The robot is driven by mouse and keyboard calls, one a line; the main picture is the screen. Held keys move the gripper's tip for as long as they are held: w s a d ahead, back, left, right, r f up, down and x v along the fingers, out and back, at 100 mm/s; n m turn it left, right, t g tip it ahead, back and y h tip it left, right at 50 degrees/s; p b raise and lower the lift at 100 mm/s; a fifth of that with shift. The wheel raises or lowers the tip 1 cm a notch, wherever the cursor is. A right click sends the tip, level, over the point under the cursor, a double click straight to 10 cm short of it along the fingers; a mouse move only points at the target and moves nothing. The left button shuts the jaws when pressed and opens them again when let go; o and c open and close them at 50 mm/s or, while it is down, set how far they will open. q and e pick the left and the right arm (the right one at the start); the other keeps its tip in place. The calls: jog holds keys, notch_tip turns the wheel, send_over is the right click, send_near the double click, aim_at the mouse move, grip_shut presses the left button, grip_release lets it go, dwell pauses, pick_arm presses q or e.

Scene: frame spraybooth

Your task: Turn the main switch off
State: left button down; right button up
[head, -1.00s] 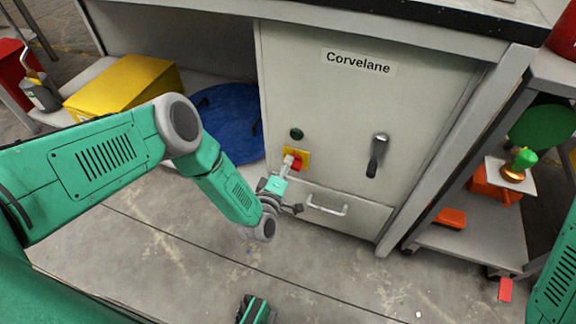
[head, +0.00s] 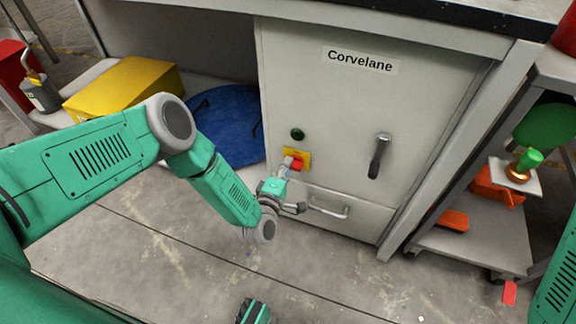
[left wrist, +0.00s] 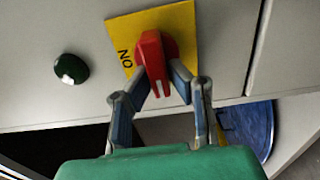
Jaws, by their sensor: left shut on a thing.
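The main switch is a red knob (head: 297,164) on a yellow plate (head: 304,154), low on the grey cabinet front. In the left wrist view the red knob (left wrist: 154,58) stands roughly upright with a white mark at its lower end. The letters "ON" show on the yellow plate (left wrist: 181,18) left of the knob. My left gripper (head: 285,172) reaches the switch from the lower left. In the left wrist view its fingers (left wrist: 164,84) are shut on the knob's lower part, one on each side.
A dark green button (head: 297,134) sits above the switch. A black lever handle (head: 377,157) is to the right, and a drawer with a pale bar handle (head: 328,209) is below. A shelf cart (head: 470,232) stands right of the cabinet. The floor in front is mostly clear.

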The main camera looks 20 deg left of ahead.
pick_arm(q)
jog(key=c, duration=1.6)
grip_release()
jog(key=shift+s+f, duration=0.25)
jog(key=shift+f, duration=0.1)
jog(key=shift+o, duration=0.3)
jog(key=shift+w+a+r, duration=0.1)
jog(key=s, duration=1.2)
jog(key=shift+a, duration=0.2)
